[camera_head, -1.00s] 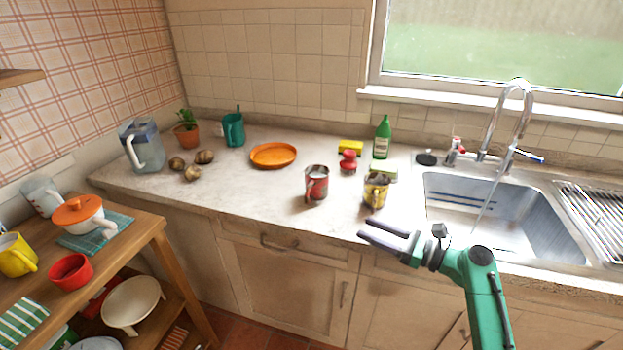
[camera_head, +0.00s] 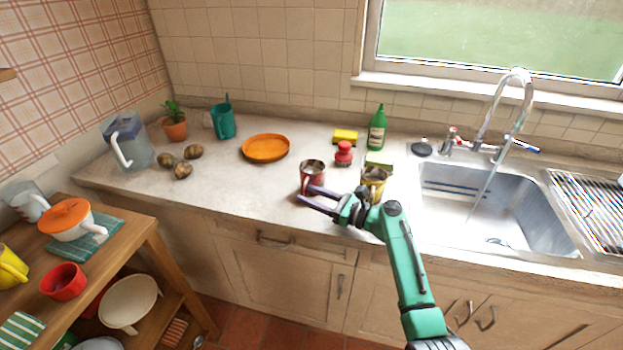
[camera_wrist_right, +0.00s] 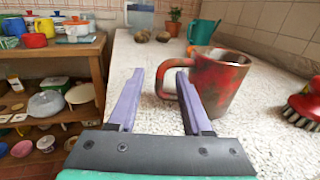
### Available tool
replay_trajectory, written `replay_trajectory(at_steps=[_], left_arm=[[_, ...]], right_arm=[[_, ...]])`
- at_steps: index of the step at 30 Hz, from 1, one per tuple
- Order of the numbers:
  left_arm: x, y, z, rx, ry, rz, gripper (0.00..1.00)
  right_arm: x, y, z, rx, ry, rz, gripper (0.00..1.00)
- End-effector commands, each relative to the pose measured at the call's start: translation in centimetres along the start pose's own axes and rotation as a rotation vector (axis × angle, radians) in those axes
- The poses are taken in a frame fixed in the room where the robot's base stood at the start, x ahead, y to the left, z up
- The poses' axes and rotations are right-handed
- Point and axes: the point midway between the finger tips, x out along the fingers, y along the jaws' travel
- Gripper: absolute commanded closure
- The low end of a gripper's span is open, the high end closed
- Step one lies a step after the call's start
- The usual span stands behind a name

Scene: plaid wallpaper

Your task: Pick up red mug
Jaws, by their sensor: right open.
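The red mug (camera_head: 312,173), mottled red and grey, stands upright on the worktop near its front edge. My right gripper (camera_head: 316,196) is open, with its purple fingers at the front of the mug. In the right wrist view the mug (camera_wrist_right: 222,82) stands just beyond and right of the open fingers (camera_wrist_right: 160,78). Its handle points left, and the right finger overlaps the handle in the picture. I cannot tell whether they touch. Nothing is held. My left gripper is not in view.
A red scrub brush (camera_head: 343,153) and an orange plate (camera_head: 266,148) lie behind. The sink (camera_head: 500,205) is at the right. The worktop (camera_head: 235,185) left of the red mug is clear.

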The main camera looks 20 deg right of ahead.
Motion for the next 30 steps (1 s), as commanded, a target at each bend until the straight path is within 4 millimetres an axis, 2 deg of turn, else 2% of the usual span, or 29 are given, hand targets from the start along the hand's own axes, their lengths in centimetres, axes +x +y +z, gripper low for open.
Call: replay_trajectory(at_steps=[6, 7, 10, 11, 30], left_arm=[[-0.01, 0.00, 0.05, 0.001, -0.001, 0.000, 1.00], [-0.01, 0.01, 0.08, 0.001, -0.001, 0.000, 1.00], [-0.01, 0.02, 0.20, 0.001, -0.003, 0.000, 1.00], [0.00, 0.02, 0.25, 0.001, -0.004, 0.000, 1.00], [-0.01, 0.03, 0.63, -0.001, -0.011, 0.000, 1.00]], right_arm=[[0.43, -0.01, -0.12, -0.001, 0.002, 0.000, 0.51], [0.42, -0.01, -0.12, -0.001, 0.002, 0.000, 0.54], [0.40, -0.01, -0.11, -0.001, 0.001, 0.000, 0.93], [0.40, -0.01, -0.11, -0.001, 0.001, 0.000, 1.00], [0.38, -0.02, -0.06, -0.001, 0.001, 0.000, 1.00]])
